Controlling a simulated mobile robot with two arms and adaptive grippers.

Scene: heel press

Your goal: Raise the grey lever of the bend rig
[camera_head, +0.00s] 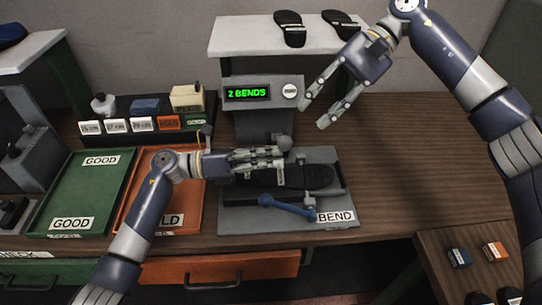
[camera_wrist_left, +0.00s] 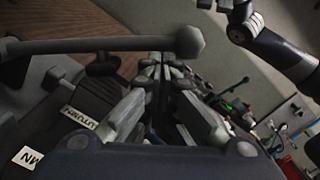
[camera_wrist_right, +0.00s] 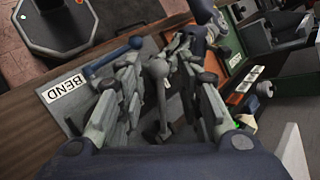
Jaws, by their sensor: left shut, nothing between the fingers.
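The bend rig (camera_head: 240,217) is a grey plate marked BEND with a dark shoe sole (camera_head: 315,176) clamped on it. The grey lever's round knob (camera_head: 285,143) shows behind the sole; in the left wrist view the knob (camera_wrist_left: 190,42) and its rod cross just past my fingertips. My left gripper (camera_head: 282,159) is shut and empty, over the sole close to the knob; I cannot tell if it touches. My right gripper (camera_head: 313,117) is open, above and right of the rig. In the right wrist view the grey knob (camera_wrist_right: 158,68) appears between its fingers, apart from them.
A blue lever (camera_head: 285,207) lies along the rig's front. A display (camera_head: 247,93) reads 2 BENDS. A green tray (camera_head: 52,195) and an orange tray (camera_head: 130,215) lie at left. A raised shelf (camera_head: 245,38) with soles stands behind. The table right of the rig is clear.

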